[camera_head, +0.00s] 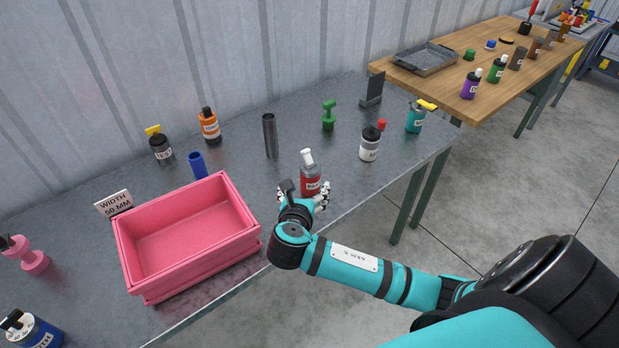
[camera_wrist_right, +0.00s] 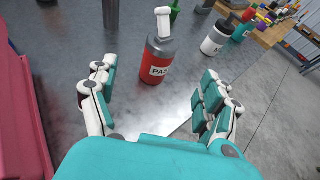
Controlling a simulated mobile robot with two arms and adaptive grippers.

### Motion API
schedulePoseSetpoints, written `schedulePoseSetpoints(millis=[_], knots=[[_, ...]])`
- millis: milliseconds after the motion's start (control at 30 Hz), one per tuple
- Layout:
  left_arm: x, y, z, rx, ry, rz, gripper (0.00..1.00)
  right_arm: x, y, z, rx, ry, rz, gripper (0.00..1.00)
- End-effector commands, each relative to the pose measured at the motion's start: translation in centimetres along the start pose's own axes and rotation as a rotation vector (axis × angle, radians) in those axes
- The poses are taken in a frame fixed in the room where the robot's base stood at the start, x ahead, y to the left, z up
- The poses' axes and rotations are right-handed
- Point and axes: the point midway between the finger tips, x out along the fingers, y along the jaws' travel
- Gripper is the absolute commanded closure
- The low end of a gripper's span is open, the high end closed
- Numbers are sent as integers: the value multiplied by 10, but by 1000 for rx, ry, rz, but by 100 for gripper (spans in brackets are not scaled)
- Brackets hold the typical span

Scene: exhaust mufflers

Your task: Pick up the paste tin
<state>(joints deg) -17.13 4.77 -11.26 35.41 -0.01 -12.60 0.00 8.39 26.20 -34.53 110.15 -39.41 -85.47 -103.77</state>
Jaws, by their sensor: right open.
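The paste tin (camera_head: 310,181) is a red can with a grey shoulder, a white top and a label, standing upright on the grey metal table. In the right wrist view, the paste tin (camera_wrist_right: 158,62) stands ahead of the fingers, and its label reads "PAS", with the rest out of sight. My right gripper (camera_head: 305,196) is open and empty, just in front of the tin. In the wrist view the right gripper (camera_wrist_right: 154,88) has its fingers spread to either side of the tin's line, apart from it. My left gripper is not in view.
A pink crate (camera_head: 190,270) stands close to the left of my right gripper. A dark cylinder (camera_head: 270,136), a green object (camera_head: 328,115) and a white-labelled bottle (camera_head: 371,142) stand behind the tin. The table's front edge runs under my arm.

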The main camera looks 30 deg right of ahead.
Motion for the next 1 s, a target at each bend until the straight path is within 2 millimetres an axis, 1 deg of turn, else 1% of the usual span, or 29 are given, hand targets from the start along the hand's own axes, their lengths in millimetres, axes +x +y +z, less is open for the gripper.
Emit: schedulePoseSetpoints(millis=[33,100,200,300,400,567,733,833,900,1000], knots=[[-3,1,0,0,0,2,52,12,-1,2,-2,-1,-4,18],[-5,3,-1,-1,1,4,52,28,-1,2,-1,-1,-3,18],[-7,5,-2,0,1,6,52,48,0,2,0,0,-2,18],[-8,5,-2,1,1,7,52,63,0,1,1,1,-2,18],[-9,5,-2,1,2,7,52,72,0,0,2,1,0,18],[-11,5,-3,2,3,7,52,82,-1,1,2,1,0,18],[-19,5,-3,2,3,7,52,106,-4,1,2,2,-3,18],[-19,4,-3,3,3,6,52,119,-3,-1,3,2,-1,18],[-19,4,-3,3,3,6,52,124,-3,-1,3,2,0,18],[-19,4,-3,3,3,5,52,127,-3,-2,2,3,2,18]])
